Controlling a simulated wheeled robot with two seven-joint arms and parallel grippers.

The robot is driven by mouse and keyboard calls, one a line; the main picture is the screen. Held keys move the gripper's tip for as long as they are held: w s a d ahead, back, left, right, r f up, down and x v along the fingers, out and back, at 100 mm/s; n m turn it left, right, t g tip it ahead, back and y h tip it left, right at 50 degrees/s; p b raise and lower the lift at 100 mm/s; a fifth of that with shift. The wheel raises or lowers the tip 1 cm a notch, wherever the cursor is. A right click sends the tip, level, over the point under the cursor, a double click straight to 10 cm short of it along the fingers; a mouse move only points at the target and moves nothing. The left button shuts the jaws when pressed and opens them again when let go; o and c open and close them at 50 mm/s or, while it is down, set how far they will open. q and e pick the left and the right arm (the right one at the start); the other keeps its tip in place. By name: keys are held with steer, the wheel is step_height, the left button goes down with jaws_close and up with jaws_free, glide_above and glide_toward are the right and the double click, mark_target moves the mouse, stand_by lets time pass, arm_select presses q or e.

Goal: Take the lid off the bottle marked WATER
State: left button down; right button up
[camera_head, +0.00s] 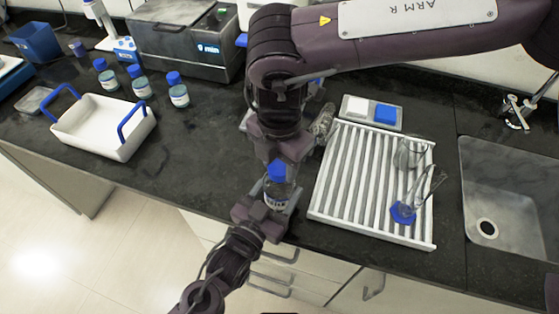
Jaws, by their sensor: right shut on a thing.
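A clear bottle with a blue lid, the WATER bottle (277,192), is upright near the counter's front edge. Its label is partly covered and too small to read surely. My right gripper (279,160) comes down from above and is shut on the blue lid (277,170), which sits on the bottle's neck. My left gripper (275,198) comes up from the lower left, with its fingers on both sides of the bottle's body, shut on it. Whether the bottle's base touches the counter is hidden.
A white drying rack (345,185) with glassware stands close on the right, then a sink (505,190). A white tray with blue handles (98,132) and several blue-lidded bottles (178,94) are at the left. The counter between tray and bottle is clear.

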mark_target(280, 166)
steer(key=n, duration=0.6)
steer(key=shift+r, duration=0.2)
stand_by(0.4)
steer(key=shift+r, duration=0.95)
steer(key=shift+r, duration=2)
arm_select(q)
steer(key=shift+c, duration=1.8)
jaws_free()
steer(key=shift+o, duration=0.4)
steer(key=shift+s, duration=0.1)
